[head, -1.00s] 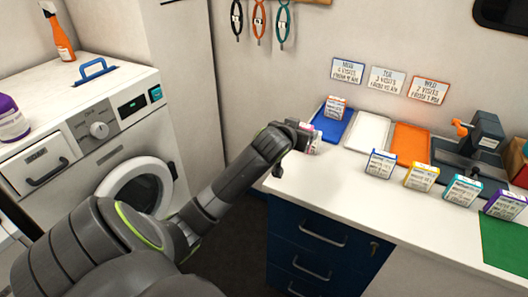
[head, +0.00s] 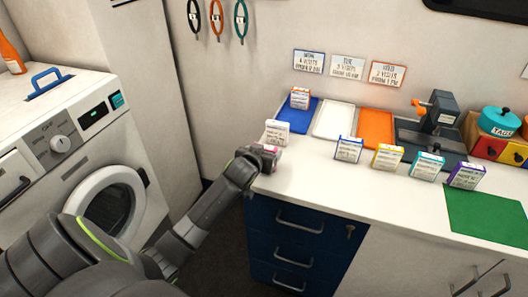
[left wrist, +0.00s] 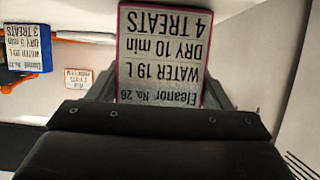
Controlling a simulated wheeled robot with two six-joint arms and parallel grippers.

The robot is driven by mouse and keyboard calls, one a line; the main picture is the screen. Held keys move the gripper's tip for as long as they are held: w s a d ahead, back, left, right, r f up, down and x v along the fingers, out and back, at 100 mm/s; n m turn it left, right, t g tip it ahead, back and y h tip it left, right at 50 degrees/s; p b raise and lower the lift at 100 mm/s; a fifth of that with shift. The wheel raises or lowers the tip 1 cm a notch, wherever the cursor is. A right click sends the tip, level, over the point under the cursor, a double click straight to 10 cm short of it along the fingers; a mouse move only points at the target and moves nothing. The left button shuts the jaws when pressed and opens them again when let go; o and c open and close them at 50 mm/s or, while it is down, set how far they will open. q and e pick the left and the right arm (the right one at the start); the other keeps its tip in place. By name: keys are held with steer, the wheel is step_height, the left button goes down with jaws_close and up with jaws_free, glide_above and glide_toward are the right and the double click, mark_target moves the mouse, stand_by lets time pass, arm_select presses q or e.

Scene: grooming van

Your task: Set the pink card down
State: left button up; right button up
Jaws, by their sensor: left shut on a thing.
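The pink card (left wrist: 160,55) fills the middle of the left wrist view, upside down there, with a pink edge and the printed name Eleanor. My left gripper (head: 268,158) is shut on it at the left end of the white counter (head: 330,180). In the head view only a small pink part of the card (head: 271,149) shows past the fingers. I cannot tell whether its bottom touches the counter. My right gripper is not in view.
A whitish card (head: 277,132) stands just behind my gripper. Blue (head: 294,122), white (head: 333,120) and orange (head: 375,128) trays lie along the wall, an orange-topped card (head: 300,98) on the blue one.

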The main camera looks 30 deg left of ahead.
arm_select(q)
steer(key=o, duration=0.8)
steer(key=shift+f, duration=0.15)
steer(key=shift+o, duration=0.8)
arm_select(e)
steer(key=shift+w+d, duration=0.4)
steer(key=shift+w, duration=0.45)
arm_select(q)
steer(key=shift+r, duration=0.25)
steer(key=shift+s, duration=0.3)
steer(key=v, duration=1.1)
steer(key=shift+s+b, duration=0.25)
steer(key=shift+b, duration=0.05)
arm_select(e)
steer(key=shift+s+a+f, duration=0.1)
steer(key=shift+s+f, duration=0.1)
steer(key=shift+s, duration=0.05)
